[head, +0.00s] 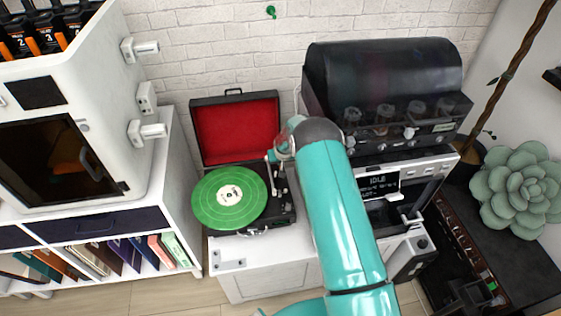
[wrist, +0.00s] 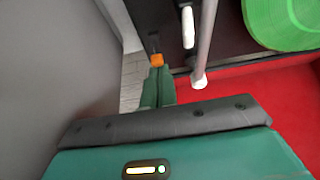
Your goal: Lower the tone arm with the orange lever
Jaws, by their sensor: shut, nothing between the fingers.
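The orange lever (wrist: 157,60) shows in the wrist view as a small orange tip on a thin dark stem. My gripper (wrist: 157,72) is shut and empty, its green fingers side by side. The fingertips are right at the lever; I cannot tell whether they touch it. The silver tone arm (wrist: 206,40) with a white end runs just right of the fingers. In the head view the tone arm (head: 272,170) stands beside the green record (head: 229,197) on the turntable. There my arm hides the lever and my fingers.
The open lid (head: 235,128) with red lining stands upright behind the turntable. A white handle-like part (wrist: 188,26) lies near the tone arm. A dark-topped machine (head: 385,80) is close on the right, and a white printer-like cabinet (head: 95,50) stands left.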

